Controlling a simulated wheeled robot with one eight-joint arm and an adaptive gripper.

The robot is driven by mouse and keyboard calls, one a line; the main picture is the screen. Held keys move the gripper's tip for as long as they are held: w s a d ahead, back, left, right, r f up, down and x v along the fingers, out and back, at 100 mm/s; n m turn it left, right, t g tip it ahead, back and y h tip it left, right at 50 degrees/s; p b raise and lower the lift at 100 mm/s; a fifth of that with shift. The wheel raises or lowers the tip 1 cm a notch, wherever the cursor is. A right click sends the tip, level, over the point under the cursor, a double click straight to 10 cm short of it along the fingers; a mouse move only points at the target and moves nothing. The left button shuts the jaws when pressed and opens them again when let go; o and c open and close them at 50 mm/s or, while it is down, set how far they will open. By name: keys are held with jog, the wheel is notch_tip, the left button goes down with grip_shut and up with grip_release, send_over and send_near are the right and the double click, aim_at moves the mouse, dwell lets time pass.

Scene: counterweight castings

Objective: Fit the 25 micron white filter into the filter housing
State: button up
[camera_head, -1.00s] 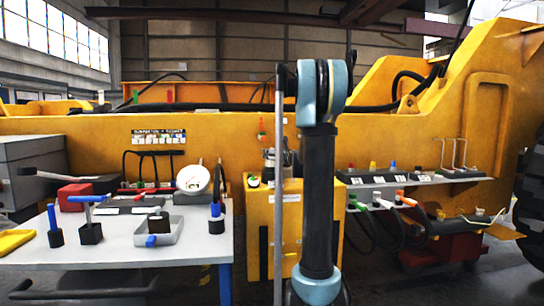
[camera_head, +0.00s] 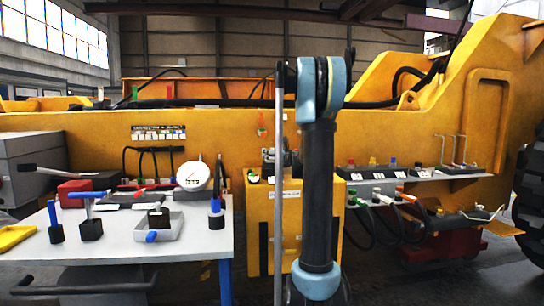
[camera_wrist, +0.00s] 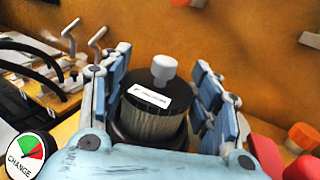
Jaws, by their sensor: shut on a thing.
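The filter (camera_wrist: 152,115) is a pleated grey cylinder with a black cap, a white knob and a white label; the label is too small to read. My gripper (camera_wrist: 160,108) has one blue finger on each side of it and is shut on it. A dark round rim (camera_wrist: 120,136), which looks like the filter housing, shows around the filter's lower part. I cannot tell how deep the filter sits. In the head view my arm stands before the yellow cabinet (camera_head: 258,225) and hides most of the gripper and filter.
A gauge marked CHANGE (camera_wrist: 28,152) is close at lower left in the wrist view, with red knobs (camera_wrist: 302,140) at right. In the head view, a shelf (camera_head: 400,180) with coloured knobs stands right of my arm, and a cluttered workbench (camera_head: 190,240) stands left.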

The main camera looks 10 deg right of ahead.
jog(key=shift+f, duration=0.9)
jog(key=o, duration=1.2)
notch_tip(320, 180, up, 10)
jog(key=shift+f, duration=0.15)
